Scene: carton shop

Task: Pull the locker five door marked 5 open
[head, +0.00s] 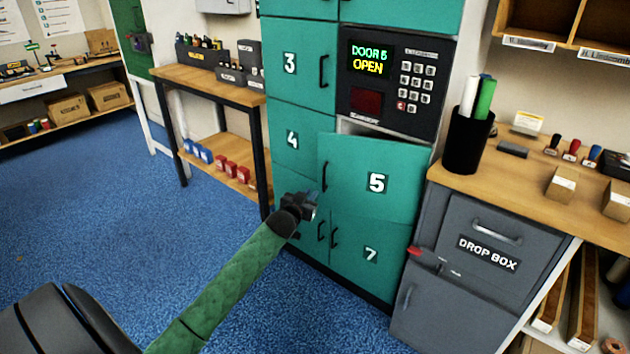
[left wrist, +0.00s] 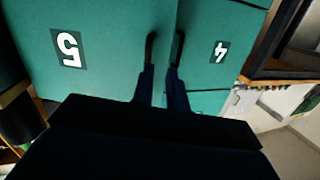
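The door marked 5 (head: 400,172) is teal and stands slightly ajar, with a pale gap along its top edge. Its dark handle (head: 324,177) is on its left side. In the left wrist view, door 5 (left wrist: 100,60) appears upside down on the left, with its handle (left wrist: 150,48) near the middle. My left gripper (head: 310,203) is just below and left of that handle in the head view. In the wrist view its two fingers (left wrist: 161,88) are apart, nothing visible held between them; whether one touches the handle I cannot tell. My right gripper is out of view.
Door 4 (head: 291,148) is left of door 5, its handle (left wrist: 178,48) close beside. Door 7 (head: 385,262) is below. The keypad panel (head: 395,82) above reads "DOOR 5 OPEN". A grey drop box (head: 465,225) stands right; blue floor lies clear in front.

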